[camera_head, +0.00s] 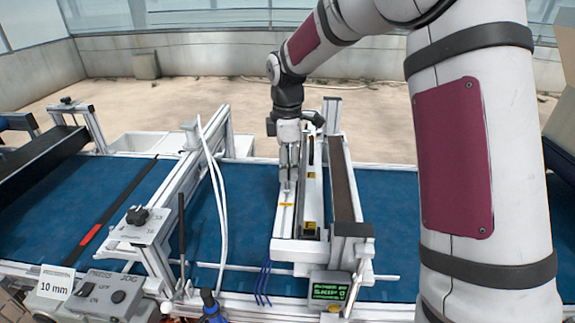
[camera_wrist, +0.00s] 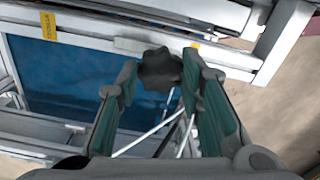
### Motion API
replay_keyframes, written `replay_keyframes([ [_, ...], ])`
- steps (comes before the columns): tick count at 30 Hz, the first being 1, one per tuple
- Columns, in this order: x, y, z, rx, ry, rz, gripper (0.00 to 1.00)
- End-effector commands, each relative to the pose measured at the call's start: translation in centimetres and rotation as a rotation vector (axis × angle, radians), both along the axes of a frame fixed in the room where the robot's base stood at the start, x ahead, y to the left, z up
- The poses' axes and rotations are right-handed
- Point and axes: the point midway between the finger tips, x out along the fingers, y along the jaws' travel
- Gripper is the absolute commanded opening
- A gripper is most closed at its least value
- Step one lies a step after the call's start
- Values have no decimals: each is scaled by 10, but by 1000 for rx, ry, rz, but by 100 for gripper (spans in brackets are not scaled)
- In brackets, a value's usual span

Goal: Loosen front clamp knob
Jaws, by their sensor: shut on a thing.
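My gripper (camera_head: 288,165) points down beside the white beam of the seeder unit (camera_head: 284,222), above the blue belt. In the wrist view my gripper (camera_wrist: 159,72) has its two fingers on either side of a dark lobed knob (camera_wrist: 160,68) and is shut on it. The knob sits close to the white beam edge. In the head view this knob is hidden, so I cannot tell its mounting. Another black knob (camera_head: 137,215) stands on a plate with a scale on the left frame, apart from my gripper.
The blue conveyor belt (camera_head: 105,190) runs across below. White tubes (camera_head: 212,180) hang by the left frame. A control box (camera_head: 100,295), a 10 mm card (camera_head: 55,283) and a green-lit display (camera_head: 328,289) line the front edge. The floor behind is mostly clear.

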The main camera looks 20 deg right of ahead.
Motion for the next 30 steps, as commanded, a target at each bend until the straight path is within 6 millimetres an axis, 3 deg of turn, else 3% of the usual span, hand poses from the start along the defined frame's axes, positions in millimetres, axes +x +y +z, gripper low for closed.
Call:
replay_keyframes([
  [15, 1, 1, 1, 0, -3, 21, 6],
  [16, 1, 1, 1, 0, -4, 21, 38],
  [18, 1, 1, 1, 0, -3, 21, 54],
  [30, 1, 0, 6, 0, -2, 19, 54],
])
